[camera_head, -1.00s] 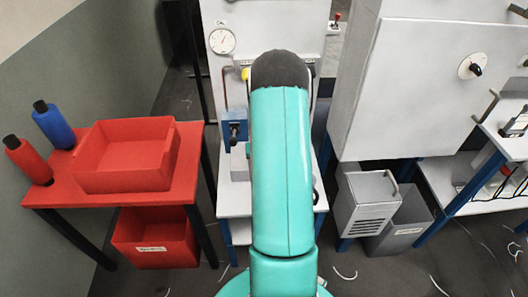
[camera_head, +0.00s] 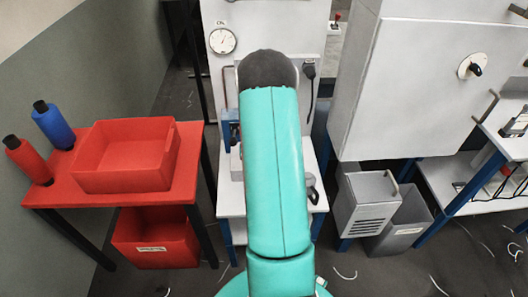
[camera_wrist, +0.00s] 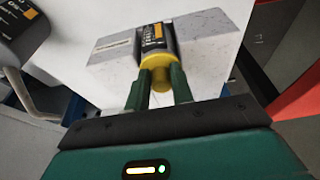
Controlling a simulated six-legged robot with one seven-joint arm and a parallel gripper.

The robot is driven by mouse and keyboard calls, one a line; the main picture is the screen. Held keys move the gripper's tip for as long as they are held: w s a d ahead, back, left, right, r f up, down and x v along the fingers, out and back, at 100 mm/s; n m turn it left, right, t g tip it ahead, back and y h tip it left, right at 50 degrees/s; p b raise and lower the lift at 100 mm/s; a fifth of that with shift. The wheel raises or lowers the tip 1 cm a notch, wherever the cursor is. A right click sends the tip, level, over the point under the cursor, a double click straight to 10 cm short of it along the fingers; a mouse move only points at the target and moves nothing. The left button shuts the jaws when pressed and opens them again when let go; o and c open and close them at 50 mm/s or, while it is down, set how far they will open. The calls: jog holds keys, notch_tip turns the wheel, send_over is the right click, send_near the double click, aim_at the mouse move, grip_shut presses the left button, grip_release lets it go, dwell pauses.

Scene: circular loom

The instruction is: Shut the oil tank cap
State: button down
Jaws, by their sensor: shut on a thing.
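In the wrist view, the two green fingers of my gripper (camera_wrist: 159,78) stand on either side of a yellow round part (camera_wrist: 155,62), which looks like a cap, and are shut on it. The yellow part is at the near end of a dark cylinder (camera_wrist: 158,36) with a yellow and white label. The cylinder sits against a grey speckled block (camera_wrist: 200,40). I cannot tell whether the cylinder is the oil tank, or whether the cap is seated. In the head view, my arm hides the gripper and the yellow part.
A white machine panel with a dial gauge (camera_head: 222,40) stands behind my arm. A black handle (camera_head: 309,70) is to its right. On the left, a red table (camera_head: 70,190) holds a red bin (camera_head: 125,172) and two spools. A grey cabinet (camera_head: 410,90) stands on the right.

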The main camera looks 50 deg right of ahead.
jog(key=c, duration=1.1)
grip_release()
jog(key=shift+w+a+f, duration=0.15)
jog(key=shift+w+a, duration=0.4)
jog(key=shift+w, duration=0.15)
jog(key=s+a+r, duration=0.4)
jog(key=shift+s+a+r, duration=0.1)
jog(key=shift+s, duration=0.15)
jog(key=w+a+r+n+t, duration=0.1)
jog(key=w+a+r+n, duration=0.1)
jog(key=a+r, duration=0.7)
jog(key=w+a+r+n+t, duration=0.1)
jog(key=w+a+r+n, duration=0.1)
jog(key=a+r, duration=0.7)
jog(key=s+a+r+n+y, duration=0.1)
jog(key=s+a+r+n, duration=0.1)
jog(key=s+a+r, duration=0.2)
jog(key=s+a+r+n+t, duration=0.1)
jog(key=s+a+r, duration=0.4)
jog(key=a, duration=0.3)
jog(key=s+a+r+n+y, duration=0.1)
jog(key=s+a+r+n, duration=0.1)
jog(key=s+a+r, duration=0.2)
jog(key=shift+s+a+r+n+y, duration=0.15)
jog(key=shift+a+r, duration=0.3)
jog(key=shift+a, duration=0.05)
jog(key=shift+s+a+r+n+y, duration=0.15)
jog(key=shift+a+r, duration=0.25)
jog(key=shift+a, duration=0.05)
